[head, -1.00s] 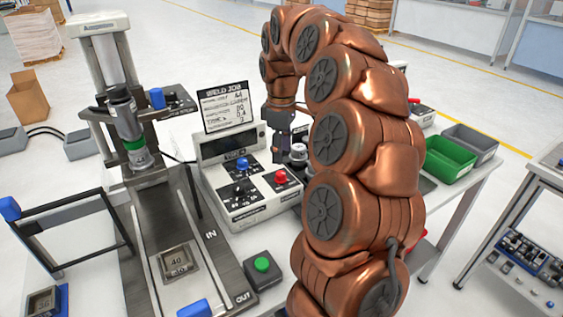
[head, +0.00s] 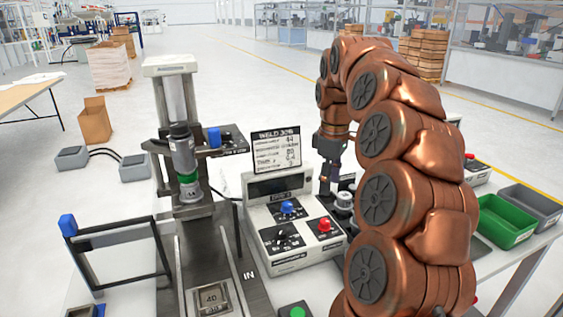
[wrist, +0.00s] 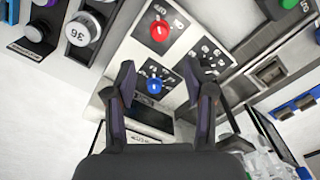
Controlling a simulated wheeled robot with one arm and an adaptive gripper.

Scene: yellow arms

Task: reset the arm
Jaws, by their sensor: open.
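My arm is copper-coloured and arches over the right half of the head view. My gripper (head: 328,182) hangs down at the arm's far end, just right of the control box. In the wrist view my gripper (wrist: 165,95) shows two dark fingers spread apart with nothing between them.
A weld job card (head: 277,149) stands behind the box. A press (head: 183,160) with a metal slide stands to the left. A green button (head: 297,312) is at the front. A green bin (head: 507,221) and a grey bin (head: 531,205) are at the right. A round-topped part (head: 344,200) stands near my gripper.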

